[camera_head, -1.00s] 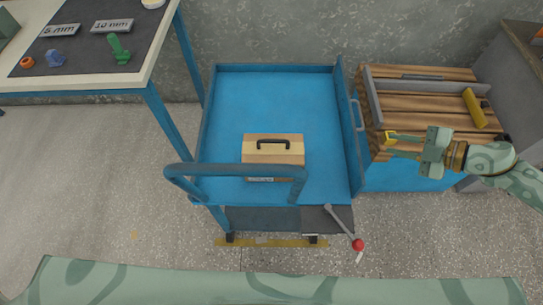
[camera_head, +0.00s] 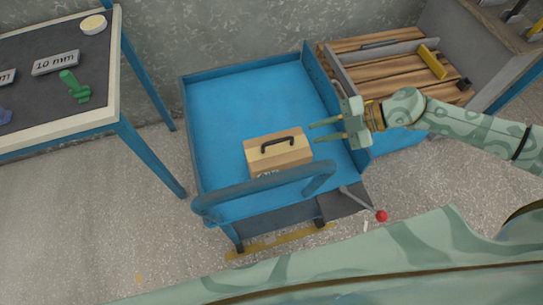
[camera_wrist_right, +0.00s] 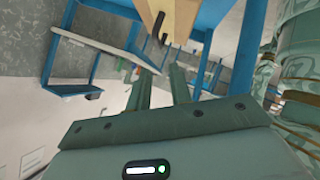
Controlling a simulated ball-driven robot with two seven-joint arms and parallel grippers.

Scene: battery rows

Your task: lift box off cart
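The box (camera_head: 280,152) is tan and yellow with a dark handle on top. It sits on the blue bed of the cart (camera_head: 235,105), near the cart's handle bar. My right gripper (camera_head: 316,133) is open and empty over the cart's right side, just right of the box, with its fingers pointing left towards it. In the right wrist view, the two fingers (camera_wrist_right: 163,85) are apart, and the box (camera_wrist_right: 170,18) shows beyond them at the top. My left gripper is not in view.
A blue rail (camera_head: 262,190) stands at the cart's near end, beside a red-knobbed lever (camera_head: 381,216). A table (camera_head: 75,85) with a green part stands at left. A wooden-slatted crate (camera_head: 390,75) stands at right. Open floor lies front left.

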